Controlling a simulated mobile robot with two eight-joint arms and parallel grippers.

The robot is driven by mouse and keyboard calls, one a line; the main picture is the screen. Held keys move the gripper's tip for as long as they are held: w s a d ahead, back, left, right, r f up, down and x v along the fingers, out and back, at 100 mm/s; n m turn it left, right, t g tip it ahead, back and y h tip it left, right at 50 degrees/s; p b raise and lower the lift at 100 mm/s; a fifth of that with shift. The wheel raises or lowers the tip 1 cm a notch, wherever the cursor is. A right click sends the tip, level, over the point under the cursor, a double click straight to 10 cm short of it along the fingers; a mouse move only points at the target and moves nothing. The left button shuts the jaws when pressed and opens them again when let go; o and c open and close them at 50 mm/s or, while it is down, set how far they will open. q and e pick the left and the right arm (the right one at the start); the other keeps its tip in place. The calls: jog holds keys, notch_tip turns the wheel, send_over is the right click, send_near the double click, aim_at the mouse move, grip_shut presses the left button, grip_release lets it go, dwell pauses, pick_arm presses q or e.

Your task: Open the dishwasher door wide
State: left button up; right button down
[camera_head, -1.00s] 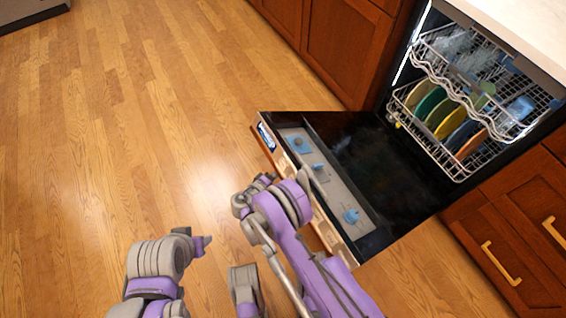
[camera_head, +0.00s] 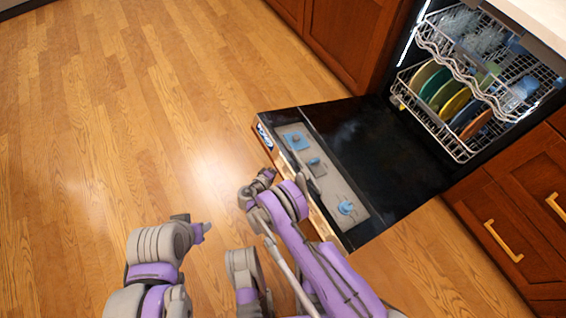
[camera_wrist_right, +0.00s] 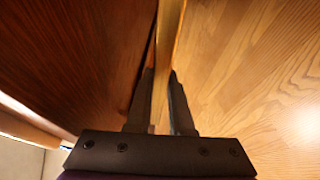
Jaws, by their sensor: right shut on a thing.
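The dishwasher door (camera_head: 390,150) hangs far down, close to level, its dark inner face up. Its outer edge (camera_head: 318,207) points left toward my arms. My right gripper (camera_head: 262,182) is at this outer edge. In the right wrist view, the right gripper (camera_wrist_right: 160,100) is shut on an upright golden bar (camera_wrist_right: 165,60), apparently the door handle, beside the dark wood door front (camera_wrist_right: 75,55). Its fingertips are partly hidden in the head view. My left gripper (camera_head: 203,231) hangs over the floor left of the door, apart from it; its jaw opening is unclear.
The open dishwasher holds an upper rack (camera_head: 470,65) and a lower rack (camera_head: 440,125) with colored plates, both inside. Wood cabinets stand on both sides, with a golden handle (camera_head: 503,242) at right. The wood floor (camera_head: 130,110) left of the door is clear.

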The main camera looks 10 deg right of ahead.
jog(key=c, duration=1.1)
grip_release()
jog(key=shift+w, duration=0.1)
jog(key=p+v, duration=0.2)
jog(key=v, duration=0.8)
jog(key=shift+s+a+r, duration=0.1)
jog(key=shift+s+a, duration=0.15)
jog(key=shift+s, duration=0.05)
